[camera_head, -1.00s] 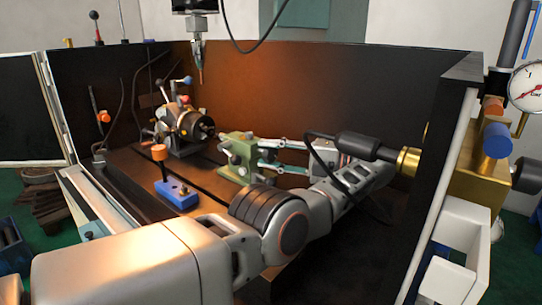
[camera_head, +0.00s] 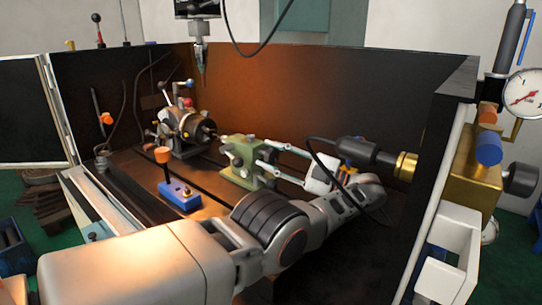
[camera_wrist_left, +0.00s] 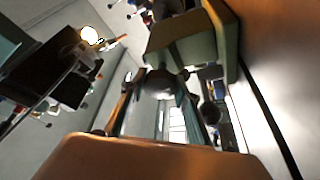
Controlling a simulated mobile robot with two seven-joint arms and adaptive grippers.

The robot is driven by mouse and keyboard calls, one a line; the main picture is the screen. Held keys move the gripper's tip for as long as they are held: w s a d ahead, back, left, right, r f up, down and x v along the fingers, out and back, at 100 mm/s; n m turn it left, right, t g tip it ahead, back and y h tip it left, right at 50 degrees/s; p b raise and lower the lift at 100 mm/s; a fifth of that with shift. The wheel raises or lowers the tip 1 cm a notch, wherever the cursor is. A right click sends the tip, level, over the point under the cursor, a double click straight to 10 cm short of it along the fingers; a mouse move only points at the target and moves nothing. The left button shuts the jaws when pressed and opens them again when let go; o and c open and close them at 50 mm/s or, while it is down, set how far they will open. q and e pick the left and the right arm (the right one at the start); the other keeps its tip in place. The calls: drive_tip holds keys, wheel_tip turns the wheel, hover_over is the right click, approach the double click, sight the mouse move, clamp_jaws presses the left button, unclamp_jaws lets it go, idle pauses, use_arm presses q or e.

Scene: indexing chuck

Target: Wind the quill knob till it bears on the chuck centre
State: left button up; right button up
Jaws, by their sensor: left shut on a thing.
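The chuck (camera_head: 203,129), a dark round body on the indexing head, stands on the bed at left of centre. The green tailstock (camera_head: 240,165) stands to its right, with its pointed centre toward the chuck; whether they touch is too small to tell. My left gripper (camera_head: 263,160) reaches in from the right, its two fingers shut around the quill knob at the tailstock's right end. In the left wrist view the round grey knob (camera_wrist_left: 160,84) sits between the fingertips, with the green tailstock (camera_wrist_left: 222,28) beyond. My right gripper is out of view.
A blue block with an orange-topped lever (camera_head: 180,194) stands in front of the chuck. A black cylinder with a gold collar (camera_head: 405,167) is close behind my left wrist. A spindle (camera_head: 200,55) hangs above. Dark walls enclose the bed.

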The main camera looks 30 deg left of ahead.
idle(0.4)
use_arm(q)
drive_tip(key=o, duration=0.8)
drive_tip(key=shift+o, duration=0.2)
